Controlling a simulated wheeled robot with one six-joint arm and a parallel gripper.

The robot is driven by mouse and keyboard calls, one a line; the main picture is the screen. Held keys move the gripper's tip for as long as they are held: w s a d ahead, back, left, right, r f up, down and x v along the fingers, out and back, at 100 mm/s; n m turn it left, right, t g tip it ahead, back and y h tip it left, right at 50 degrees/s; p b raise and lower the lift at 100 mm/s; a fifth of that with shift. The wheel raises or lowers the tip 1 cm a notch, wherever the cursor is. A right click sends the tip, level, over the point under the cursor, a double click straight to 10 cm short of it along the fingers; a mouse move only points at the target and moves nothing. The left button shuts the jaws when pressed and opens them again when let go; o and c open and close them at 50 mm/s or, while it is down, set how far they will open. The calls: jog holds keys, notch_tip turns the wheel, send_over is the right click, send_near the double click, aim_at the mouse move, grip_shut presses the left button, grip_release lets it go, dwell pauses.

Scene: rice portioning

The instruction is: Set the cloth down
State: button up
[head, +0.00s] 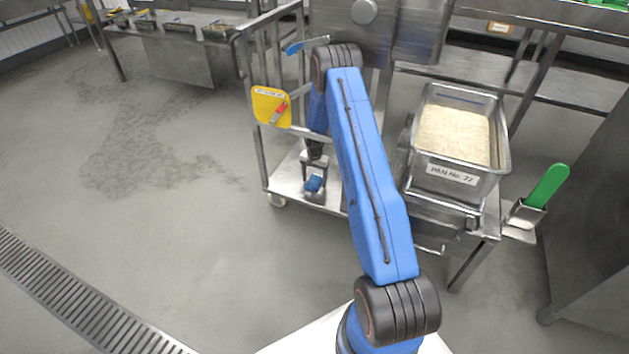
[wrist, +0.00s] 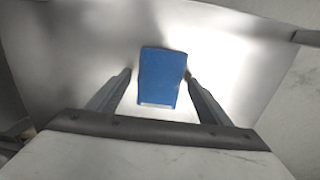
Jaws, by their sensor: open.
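The blue cloth (head: 314,184) is on the bright metal lower shelf (head: 285,180) of the cart in the head view. In the wrist view the cloth (wrist: 162,77) is a folded blue block against the shelf surface (wrist: 225,45). My gripper (head: 314,178) points down at the shelf with the cloth between its fingers. In the wrist view my gripper (wrist: 158,76) is open, with a clear gap on the cloth's left. The right fingertip is close to the cloth's right edge; I cannot tell if it touches.
Cart posts (head: 258,125) stand close to my arm. A yellow board (head: 271,107) hangs there. The floor at left is clear.

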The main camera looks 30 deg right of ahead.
aim_at(315, 181)
notch_tip(315, 181, up, 8)
jog(key=shift+f, duration=0.25)
dwell(0.5)
